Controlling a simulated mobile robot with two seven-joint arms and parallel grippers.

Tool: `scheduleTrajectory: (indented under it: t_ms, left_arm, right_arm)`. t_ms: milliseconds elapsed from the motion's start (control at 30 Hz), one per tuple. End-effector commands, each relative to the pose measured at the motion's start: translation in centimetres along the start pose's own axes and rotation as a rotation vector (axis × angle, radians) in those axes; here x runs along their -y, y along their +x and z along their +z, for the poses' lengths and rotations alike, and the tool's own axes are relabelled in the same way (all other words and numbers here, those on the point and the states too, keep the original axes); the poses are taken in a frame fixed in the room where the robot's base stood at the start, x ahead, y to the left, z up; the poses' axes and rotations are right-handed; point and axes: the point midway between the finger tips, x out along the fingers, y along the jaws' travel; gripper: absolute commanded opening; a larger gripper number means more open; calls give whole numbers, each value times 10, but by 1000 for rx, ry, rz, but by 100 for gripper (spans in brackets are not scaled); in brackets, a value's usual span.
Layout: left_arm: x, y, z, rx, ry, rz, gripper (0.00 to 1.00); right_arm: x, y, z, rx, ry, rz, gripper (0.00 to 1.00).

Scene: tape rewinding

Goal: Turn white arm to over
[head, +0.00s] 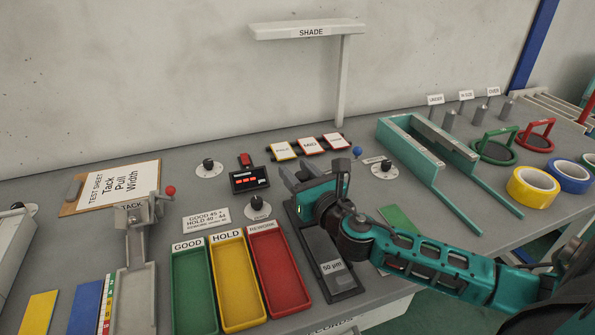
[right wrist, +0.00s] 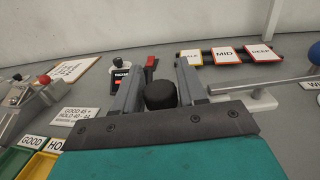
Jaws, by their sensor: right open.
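The OVER sign (head: 493,91) stands at the back right above a grey peg, beside the IN SIZE (head: 466,96) and UNDER (head: 435,100) signs. A pale bar (right wrist: 238,107) lies right of my fingers in the right wrist view; I cannot tell if it is the white arm. A blue ball (head: 357,152) shows just behind my right gripper (head: 312,177). That gripper is open over the middle of the bench. In the right wrist view a black knob (right wrist: 160,95) appears between its fingers; contact cannot be told. My left gripper is not in view.
Green, yellow (head: 238,284) and red trays stand front left of my right arm. A black 50 µm block (head: 330,266) is beside them. A teal frame (head: 428,160), tape rolls (head: 533,187) and ring stands fill the right. The tall SHADE stand (head: 342,85) rises behind.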

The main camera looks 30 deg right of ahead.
Motion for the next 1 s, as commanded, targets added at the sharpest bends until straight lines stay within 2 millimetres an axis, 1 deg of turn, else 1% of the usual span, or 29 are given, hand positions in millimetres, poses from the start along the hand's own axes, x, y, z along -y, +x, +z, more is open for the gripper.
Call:
scheduleTrajectory:
  t_ms: [333,733,767,1000]
  left_arm:
    - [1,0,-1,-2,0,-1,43]
    - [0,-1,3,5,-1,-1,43]
    - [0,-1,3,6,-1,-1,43]
    - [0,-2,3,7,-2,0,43]
  right_arm:
    - [0,2,0,-1,0,0,40]
    - [0,2,0,0,0,0,2]
    - [0,2,0,0,0,0,0]
    - [0,2,0,0,0,0,0]
